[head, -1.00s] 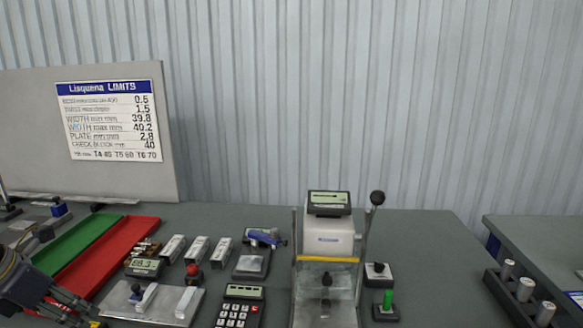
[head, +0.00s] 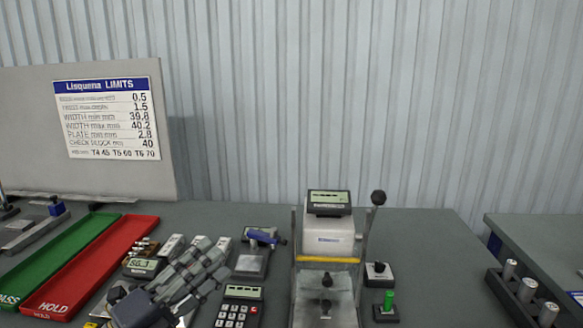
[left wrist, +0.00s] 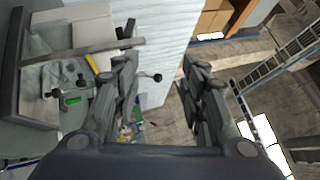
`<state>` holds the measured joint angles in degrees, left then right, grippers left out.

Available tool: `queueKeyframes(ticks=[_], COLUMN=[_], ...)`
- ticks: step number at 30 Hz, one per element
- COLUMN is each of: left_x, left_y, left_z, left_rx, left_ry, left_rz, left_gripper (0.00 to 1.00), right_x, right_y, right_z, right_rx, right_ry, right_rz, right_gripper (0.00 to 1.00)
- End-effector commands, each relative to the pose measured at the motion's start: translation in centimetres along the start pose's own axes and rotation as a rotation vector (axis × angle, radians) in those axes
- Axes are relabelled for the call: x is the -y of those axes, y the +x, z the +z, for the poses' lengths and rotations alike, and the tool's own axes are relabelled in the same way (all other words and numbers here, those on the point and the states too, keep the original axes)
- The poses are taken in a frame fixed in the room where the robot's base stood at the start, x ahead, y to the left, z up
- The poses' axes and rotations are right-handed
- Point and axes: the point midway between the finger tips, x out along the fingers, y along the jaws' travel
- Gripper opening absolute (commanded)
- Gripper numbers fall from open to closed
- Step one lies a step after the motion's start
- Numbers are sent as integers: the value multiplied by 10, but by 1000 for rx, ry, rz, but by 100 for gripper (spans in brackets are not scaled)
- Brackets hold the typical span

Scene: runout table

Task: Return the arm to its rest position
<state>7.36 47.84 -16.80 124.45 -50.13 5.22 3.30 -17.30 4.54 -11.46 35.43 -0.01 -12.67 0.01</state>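My left gripper (head: 215,257) shows in the head view over the left-middle part of the table, with its fingers pointing up and to the right. In the left wrist view its two fingers (left wrist: 158,68) stand apart with nothing between them, so it is open and empty. It hides parts of the small blocks and the fixture plate beneath it. My right gripper is in neither view.
A green PASS tray (head: 50,255) and red HOLD tray (head: 95,267) lie left of the gripper. A calculator (head: 240,308), a blue-handled device (head: 252,262) and a tall lever machine (head: 327,240) stand to its right. A limits board (head: 30,130) stands behind.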

Motion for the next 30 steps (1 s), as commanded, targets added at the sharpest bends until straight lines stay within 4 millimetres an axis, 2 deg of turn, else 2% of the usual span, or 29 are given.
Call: queueKeyframes(ticks=[4, 7, 10, 13, 16, 18, 21, 25, 30], left_x=[-23, -55, -98, -145, -189, -213, -235, -249, -250], left_y=[-22, -50, -88, -132, -180, -211, -248, -284, -322], left_z=[31, 48, 53, 40, 10, -18, -60, -111, -176], left_rx=[313, 530, 746, 958, 1156, 1275, 1407, 1530, 1648], left_ry=[-303, -501, -694, -882, -1061, -1172, -1297, -1423, -1558], left_rz=[-29, -2, 62, 162, 292, 392, 528, 693, 902], left_gripper=[40, 40, 40, 40, 40, 40, 40, 40, 40], right_x=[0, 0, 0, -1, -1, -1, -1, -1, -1], right_y=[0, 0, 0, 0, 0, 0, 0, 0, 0], right_z=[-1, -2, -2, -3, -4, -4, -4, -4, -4], right_rx=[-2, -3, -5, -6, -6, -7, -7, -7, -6], right_ry=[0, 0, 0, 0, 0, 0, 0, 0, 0], right_rz=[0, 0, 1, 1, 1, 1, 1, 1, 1], right_gripper=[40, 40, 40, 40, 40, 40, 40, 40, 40])
